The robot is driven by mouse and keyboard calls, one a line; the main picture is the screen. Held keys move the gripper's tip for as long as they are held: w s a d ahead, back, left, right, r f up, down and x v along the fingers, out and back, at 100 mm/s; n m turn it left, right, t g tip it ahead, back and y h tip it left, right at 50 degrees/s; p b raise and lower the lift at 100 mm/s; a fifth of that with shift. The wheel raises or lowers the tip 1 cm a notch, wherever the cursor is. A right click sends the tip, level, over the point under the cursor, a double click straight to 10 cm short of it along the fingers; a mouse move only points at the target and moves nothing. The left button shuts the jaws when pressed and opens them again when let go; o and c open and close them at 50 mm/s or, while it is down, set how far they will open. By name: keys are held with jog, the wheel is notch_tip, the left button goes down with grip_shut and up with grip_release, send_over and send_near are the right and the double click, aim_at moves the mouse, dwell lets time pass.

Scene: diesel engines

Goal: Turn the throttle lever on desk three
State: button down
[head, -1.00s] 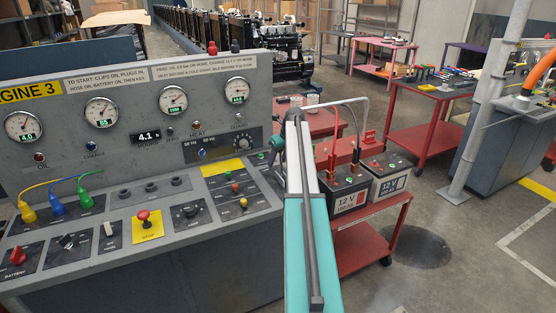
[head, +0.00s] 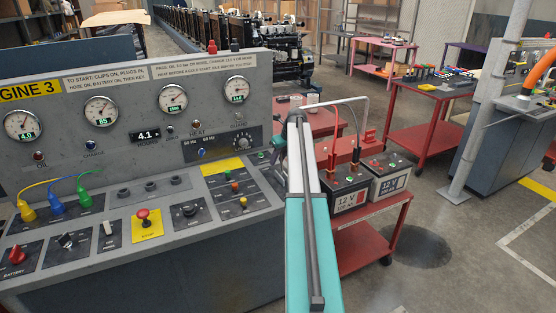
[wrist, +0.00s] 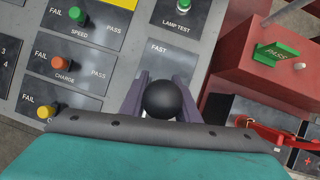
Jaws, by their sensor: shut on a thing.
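Desk three is the grey console marked ENGINE 3 (head: 60,170) at the left of the head view. The throttle lever's round black knob (wrist: 167,99) shows in the middle of the wrist view, near the word FAST on a dark plate. My gripper (wrist: 161,86) is shut on the lever, with one purple finger on each side of the knob. The knob hides the lever's stem and pivot. In the head view my arm reaches the desk's right end and covers most of the lever area.
Toggle switches (wrist: 62,63) marked FAIL and PASS sit left of the lever, and a green LAMP TEST button (wrist: 184,5) lies beyond it. Two 12 V batteries (head: 348,187) stand on a red cart beside the desk.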

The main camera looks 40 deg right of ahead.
jog(key=c, duration=1.4)
grip_release()
jog(key=shift+r, duration=0.15)
jog(key=b+v, duration=0.3)
jog(key=v, duration=1)
jog(key=shift+s+r+b, duration=0.1)
jog(key=shift+r+b, duration=0.15)
jog(key=shift+b, duration=0.05)
